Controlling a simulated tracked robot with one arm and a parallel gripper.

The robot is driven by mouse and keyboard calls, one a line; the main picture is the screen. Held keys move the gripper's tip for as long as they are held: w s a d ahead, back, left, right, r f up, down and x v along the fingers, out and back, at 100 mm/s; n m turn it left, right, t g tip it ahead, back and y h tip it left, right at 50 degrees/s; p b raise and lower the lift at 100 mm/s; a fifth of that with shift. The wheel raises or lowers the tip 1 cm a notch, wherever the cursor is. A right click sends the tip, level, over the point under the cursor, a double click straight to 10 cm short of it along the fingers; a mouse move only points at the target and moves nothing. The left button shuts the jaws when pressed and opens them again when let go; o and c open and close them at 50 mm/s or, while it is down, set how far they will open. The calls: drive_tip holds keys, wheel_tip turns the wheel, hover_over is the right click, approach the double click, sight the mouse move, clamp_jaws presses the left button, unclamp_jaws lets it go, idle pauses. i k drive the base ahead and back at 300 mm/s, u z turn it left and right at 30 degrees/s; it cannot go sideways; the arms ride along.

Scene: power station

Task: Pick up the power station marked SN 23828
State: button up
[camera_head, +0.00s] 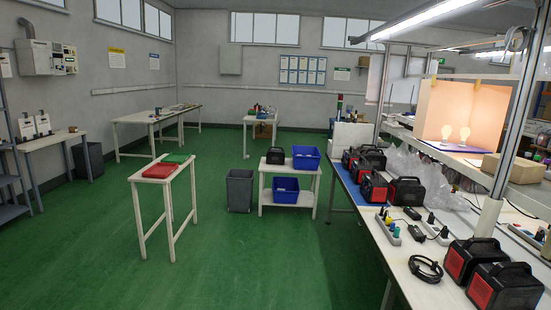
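Several black power stations with red faces stand on the long workbench at the right. Two are at the near end, one at the lower right (505,289) and one just behind it (470,259). Others stand farther along, including one at the bench's front edge (374,187) and one beside it (406,191). A smaller dark one (275,156) sits on the white cart in the middle. Serial markings are too small to read, so I cannot tell which is SN 23828. My gripper is not in view.
The workbench (398,262) also holds a black cable (426,268) and power strips (389,228). The white cart (293,167) carries blue bins (306,157). A grey bin (240,190) and a narrow white table (151,181) with red and green trays stand left. Green floor (235,265) is clear in front.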

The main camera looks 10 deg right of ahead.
sight(274, 156)
drive_tip(key=z, duration=0.15)
drive_tip(key=i, duration=1.6)
drive_tip(key=z, duration=0.25)
drive_tip(key=i, duration=1.3)
drive_tip(key=z, duration=0.3)
drive_tip(key=i, duration=3.9)
drive_tip(key=u, duration=0.15)
drive_tip(key=i, duration=1.95)
drive_tip(key=u, duration=0.15)
